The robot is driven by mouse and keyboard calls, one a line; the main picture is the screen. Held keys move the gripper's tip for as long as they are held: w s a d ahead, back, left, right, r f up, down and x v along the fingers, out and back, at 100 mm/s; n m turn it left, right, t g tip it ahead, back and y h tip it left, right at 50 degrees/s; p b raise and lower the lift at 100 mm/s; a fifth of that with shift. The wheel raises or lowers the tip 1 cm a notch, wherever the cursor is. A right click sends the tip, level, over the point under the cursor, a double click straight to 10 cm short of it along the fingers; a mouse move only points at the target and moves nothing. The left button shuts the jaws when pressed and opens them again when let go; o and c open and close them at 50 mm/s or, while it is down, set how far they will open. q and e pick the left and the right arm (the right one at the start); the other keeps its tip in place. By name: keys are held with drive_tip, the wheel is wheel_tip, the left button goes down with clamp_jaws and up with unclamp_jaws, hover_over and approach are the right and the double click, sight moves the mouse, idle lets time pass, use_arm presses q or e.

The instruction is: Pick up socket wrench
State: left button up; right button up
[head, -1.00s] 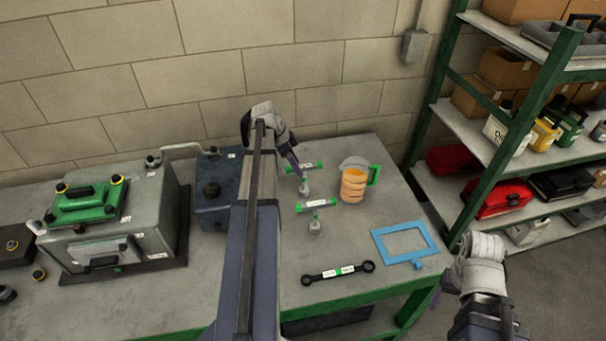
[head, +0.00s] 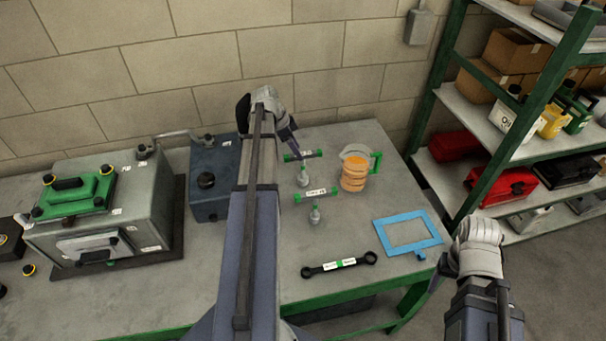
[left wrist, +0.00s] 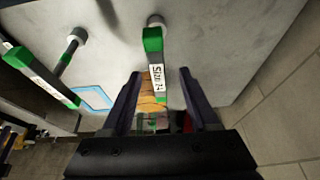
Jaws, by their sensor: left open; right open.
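Two T-shaped socket wrenches with labelled bars and green ends are on the bench. The far wrench (head: 304,156) is beside the fingers of my left gripper (head: 295,150). In the left wrist view its bar, labelled "Size 24" (left wrist: 157,75), lies between the spread fingers of the left gripper (left wrist: 160,82), which is open. I cannot tell whether the fingers touch it. The near wrench (head: 316,195) also shows at the left of the wrist view (left wrist: 42,73). My right gripper (head: 434,282) is open and empty, off the bench's right end.
An orange-filled jug (head: 354,172) with a green handle stands right of the far wrench. A blue frame (head: 375,232) and a black spanner (head: 313,270) lie nearer. A dark blue box (head: 208,205) and grey engine block (head: 150,215) stand left. A shelf rack (head: 500,165) stands right.

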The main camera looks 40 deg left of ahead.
sight(303, 169)
use_arm(q)
drive_tip(key=shift+b+x, duration=2.35)
drive_tip(key=shift+x, duration=0.25)
drive_tip(key=shift+d+r, duration=0.15)
drive_tip(key=shift+d, duration=0.05)
clamp_jaws()
